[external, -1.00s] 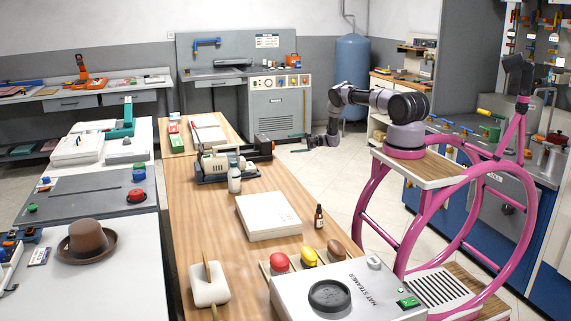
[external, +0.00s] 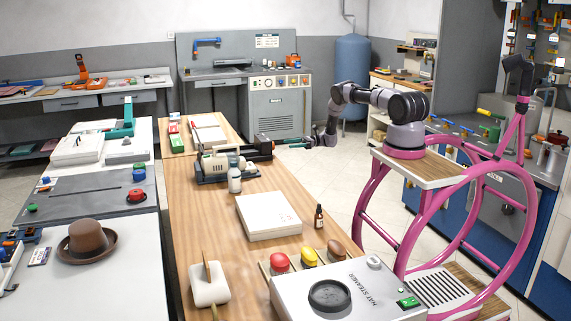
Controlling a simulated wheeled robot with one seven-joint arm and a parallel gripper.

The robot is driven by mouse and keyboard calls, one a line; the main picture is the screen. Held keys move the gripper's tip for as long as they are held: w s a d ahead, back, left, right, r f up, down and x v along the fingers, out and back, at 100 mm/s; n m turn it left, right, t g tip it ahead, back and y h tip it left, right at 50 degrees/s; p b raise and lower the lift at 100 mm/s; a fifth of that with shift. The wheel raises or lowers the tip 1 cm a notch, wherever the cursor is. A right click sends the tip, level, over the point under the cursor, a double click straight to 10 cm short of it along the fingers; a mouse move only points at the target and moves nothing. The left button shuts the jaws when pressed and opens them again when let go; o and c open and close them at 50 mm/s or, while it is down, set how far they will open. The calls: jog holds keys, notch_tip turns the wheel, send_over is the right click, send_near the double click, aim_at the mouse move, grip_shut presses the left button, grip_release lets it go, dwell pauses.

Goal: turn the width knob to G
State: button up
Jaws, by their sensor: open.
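My gripper (external: 294,143) is open and empty. It hangs off the right side of the wooden table, just right of the dark-and-cream bench machine (external: 232,161), with its fingers toward that machine. They look apart from it, though depth is hard to judge. I cannot make out the width knob or a letter G at this size. The machine's details are too small to read, so I cannot tell whether the knob is on it.
The wooden table (external: 187,222) also bears a white bottle (external: 234,181), a white box (external: 268,216), a small dark bottle (external: 319,217) and a hat steamer (external: 364,284). A grey cabinet with dials (external: 277,113) stands behind.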

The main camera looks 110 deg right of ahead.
jog(key=w, duration=0.9)
jog(key=shift+w, duration=0.4)
jog(key=c, duration=1.3)
jog(key=shift+c, duration=0.3)
